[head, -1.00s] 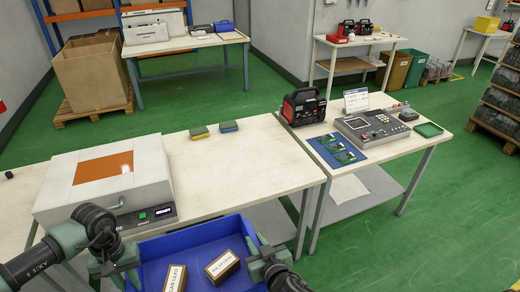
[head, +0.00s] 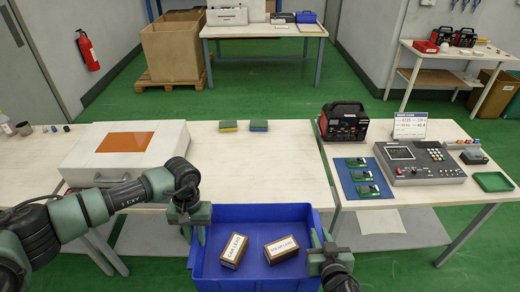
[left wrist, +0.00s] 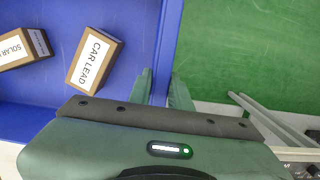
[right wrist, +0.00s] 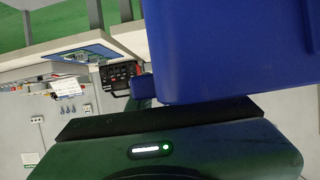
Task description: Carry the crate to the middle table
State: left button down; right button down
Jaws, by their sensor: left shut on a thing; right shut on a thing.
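The blue crate (head: 262,214) is in front of me in the head view, at the near edge of the middle table (head: 259,161). Two boxes lie in it, one marked CAR LEAD (head: 234,250) and one marked SOLAR LEAD (head: 281,249). My left gripper (head: 192,218) is shut on the crate's left wall, and my right gripper (head: 326,252) is shut on its right wall. The left wrist view shows the crate wall (left wrist: 165,50) between the fingers. The right wrist view shows the crate's outside (right wrist: 215,50). Whether the crate touches the table is unclear.
A white machine with an orange panel (head: 124,141) stands on the table's left part. Two small sponge-like blocks (head: 243,125) lie at its back. The right table holds a red-black unit (head: 343,122), a blue mat (head: 358,176) and a grey console (head: 419,163). The table's centre is clear.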

aim_at(256, 169)
jog(key=i, duration=1.4)
